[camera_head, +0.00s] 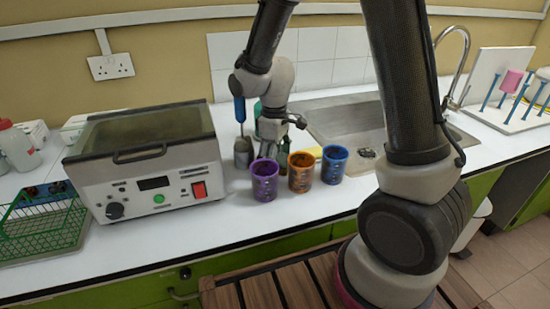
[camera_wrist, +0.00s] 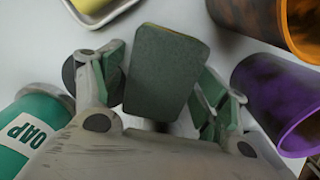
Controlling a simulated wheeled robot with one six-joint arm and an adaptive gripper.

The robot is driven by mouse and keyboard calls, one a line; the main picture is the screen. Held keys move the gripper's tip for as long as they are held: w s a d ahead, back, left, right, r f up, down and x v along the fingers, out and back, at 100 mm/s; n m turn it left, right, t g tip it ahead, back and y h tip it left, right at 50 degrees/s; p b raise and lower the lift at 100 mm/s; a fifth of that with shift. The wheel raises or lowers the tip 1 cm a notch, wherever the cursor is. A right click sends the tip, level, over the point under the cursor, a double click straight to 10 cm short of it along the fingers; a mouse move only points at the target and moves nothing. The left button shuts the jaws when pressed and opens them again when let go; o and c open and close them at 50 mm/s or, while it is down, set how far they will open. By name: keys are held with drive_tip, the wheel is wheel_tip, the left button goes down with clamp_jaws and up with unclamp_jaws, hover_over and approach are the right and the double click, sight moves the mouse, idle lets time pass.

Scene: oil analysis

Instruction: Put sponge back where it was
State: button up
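The sponge (camera_wrist: 165,75) is a dark green block with a thin yellowish edge at its top in the wrist view. My gripper (camera_wrist: 162,85) has one finger on each side of it, and the pads lie close against both sides, so it looks shut on the sponge. In the head view my gripper (camera_head: 290,122) is behind the purple and orange cups; the sponge is mostly hidden there. A white tray (camera_wrist: 108,20) with a yellow block (camera_wrist: 92,5) in it lies at the top left of the wrist view. The yellow block also shows beside the orange cup (camera_head: 313,151).
A purple cup (camera_head: 265,182), an orange cup (camera_head: 301,174) and a blue cup (camera_head: 334,165) stand at the front. A green soap bottle (camera_wrist: 30,135) is close to my gripper. A grey can (camera_head: 243,154) and heating unit (camera_head: 150,180) stand left, the sink (camera_head: 345,120) right.

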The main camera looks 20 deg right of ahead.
drive_tip(key=shift+r, duration=0.1)
wheel_tip(320, 180, up, 12)
drive_tip(key=s+d+r+m+t, duration=0.2)
drive_tip(key=s+d+r+m, duration=0.2)
drive_tip(key=s+d, duration=0.3)
drive_tip(key=s+d+r+m+t, duration=0.2)
drive_tip(key=s+d+r+m, duration=0.3)
drive_tip(key=s+d, duration=0.3)
drive_tip(key=s+r, duration=0.1)
drive_tip(key=s, duration=0.3)
drive_tip(key=shift+t, duration=0.3)
